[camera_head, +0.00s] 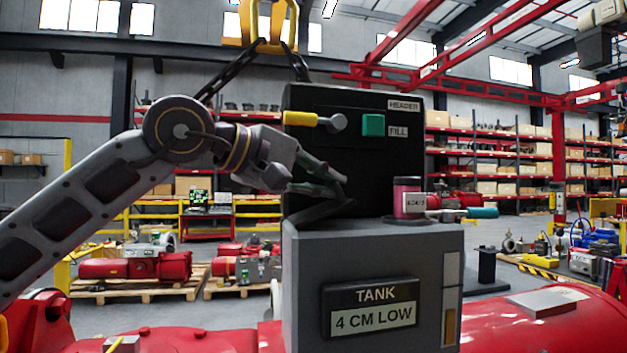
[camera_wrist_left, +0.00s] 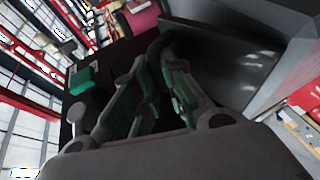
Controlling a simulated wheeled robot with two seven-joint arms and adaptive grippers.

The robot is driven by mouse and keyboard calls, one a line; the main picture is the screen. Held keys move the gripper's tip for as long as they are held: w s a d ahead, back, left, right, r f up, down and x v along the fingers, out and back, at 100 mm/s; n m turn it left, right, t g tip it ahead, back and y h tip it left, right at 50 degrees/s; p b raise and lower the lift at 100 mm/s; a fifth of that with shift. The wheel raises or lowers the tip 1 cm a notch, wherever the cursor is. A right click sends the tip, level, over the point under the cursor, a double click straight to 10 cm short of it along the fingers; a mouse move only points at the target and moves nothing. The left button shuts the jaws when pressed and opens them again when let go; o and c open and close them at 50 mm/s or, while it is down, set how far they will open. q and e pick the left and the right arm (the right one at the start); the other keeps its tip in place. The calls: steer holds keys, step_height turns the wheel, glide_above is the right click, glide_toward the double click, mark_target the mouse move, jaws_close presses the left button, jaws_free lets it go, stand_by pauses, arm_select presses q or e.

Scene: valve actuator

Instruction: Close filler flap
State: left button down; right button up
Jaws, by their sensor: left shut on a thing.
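The grey tank (camera_head: 375,255) bears a plate reading "TANK 4 CM LOW". A black header panel (camera_head: 350,155) stands behind its top. The dark filler flap (camera_head: 318,211) appears as a tilted plate at the tank's top left; in the left wrist view a dark glossy plate (camera_wrist_left: 225,62) lies beside the fingers. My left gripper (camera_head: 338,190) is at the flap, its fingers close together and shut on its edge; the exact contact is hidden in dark. In the left wrist view the green-padded fingers (camera_wrist_left: 158,75) fill the middle. My right gripper is not in view.
A yellow-handled lever (camera_head: 302,118) and a green square button (camera_head: 373,125) sit on the header panel. Red pumps on pallets (camera_head: 135,267) and shelves lie behind.

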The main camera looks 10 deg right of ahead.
arm_select(q)
steer(key=shift+s+d+f+m+g+y+p, duration=0.2)
steer(key=shift+d+y, duration=0.1)
steer(key=shift+d, duration=0.15)
steer(key=shift+s+d+f+m+g+y+p, duration=0.1)
steer(key=shift+d+f+y+p, duration=0.1)
steer(key=shift+d+y, duration=0.15)
stand_by(1.2)
steer(key=c, duration=1.8)
jaws_free()
steer(key=shift+o, duration=1.4)
steer(key=shift+w+d+f, duration=0.1)
steer(key=shift+d, duration=0.45)
steer(key=shift+a, duration=0.35)
steer(key=shift+a+r, duration=0.4)
steer(key=shift+a, duration=0.15)
steer(key=v, duration=1)
steer(key=shift+s+a, duration=0.15)
steer(key=shift+s, duration=0.1)
